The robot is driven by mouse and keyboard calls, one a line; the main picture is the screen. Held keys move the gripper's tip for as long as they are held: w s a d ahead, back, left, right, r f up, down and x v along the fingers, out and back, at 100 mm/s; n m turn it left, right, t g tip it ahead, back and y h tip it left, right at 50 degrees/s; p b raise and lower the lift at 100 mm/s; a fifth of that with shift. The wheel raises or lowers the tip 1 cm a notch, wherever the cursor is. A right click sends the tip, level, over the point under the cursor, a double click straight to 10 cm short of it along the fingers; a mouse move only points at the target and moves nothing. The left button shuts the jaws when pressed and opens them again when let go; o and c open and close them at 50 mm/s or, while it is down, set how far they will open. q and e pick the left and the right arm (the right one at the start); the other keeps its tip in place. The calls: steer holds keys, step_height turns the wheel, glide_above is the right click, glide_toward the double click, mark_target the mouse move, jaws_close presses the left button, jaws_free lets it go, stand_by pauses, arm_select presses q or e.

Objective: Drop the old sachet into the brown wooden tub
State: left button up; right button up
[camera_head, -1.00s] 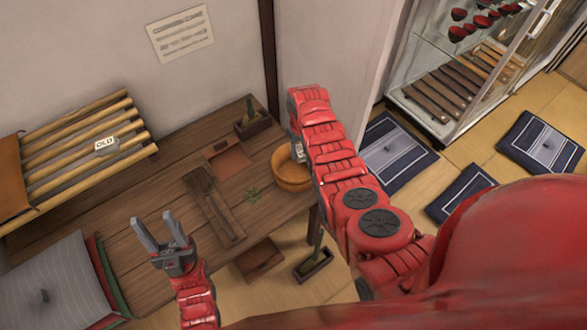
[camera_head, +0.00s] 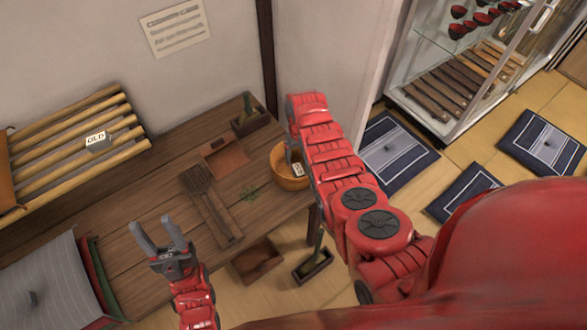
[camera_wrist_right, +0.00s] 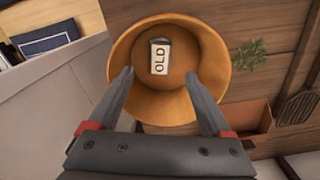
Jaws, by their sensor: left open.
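The brown wooden tub (camera_head: 291,183) stands at the right end of the dark wooden table; it also shows in the right wrist view (camera_wrist_right: 220,70). A small sachet labelled OLD (camera_wrist_right: 159,57) lies inside it, and its pale label also shows in the head view (camera_head: 297,169). My right gripper (camera_wrist_right: 159,78) is over the tub, its fingers spread apart on either side of the sachet and not touching it. My left gripper (camera_head: 150,223) is open and empty over the front left of the table. Another OLD label (camera_head: 96,138) is on the slatted rack.
The slatted rack (camera_head: 70,150) stands at the left of the table. A dark slatted wooden utensil (camera_head: 212,205), a green sprig (camera_head: 250,193) and a brown tray (camera_head: 226,158) lie left of the tub. A glass cabinet (camera_head: 450,70) stands at the right.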

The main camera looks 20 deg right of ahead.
steer(key=shift+r, duration=0.15)
step_height(320, 180, up, 17)
steer(key=p, duration=0.3)
stand_by(0.3)
stand_by(0.4)
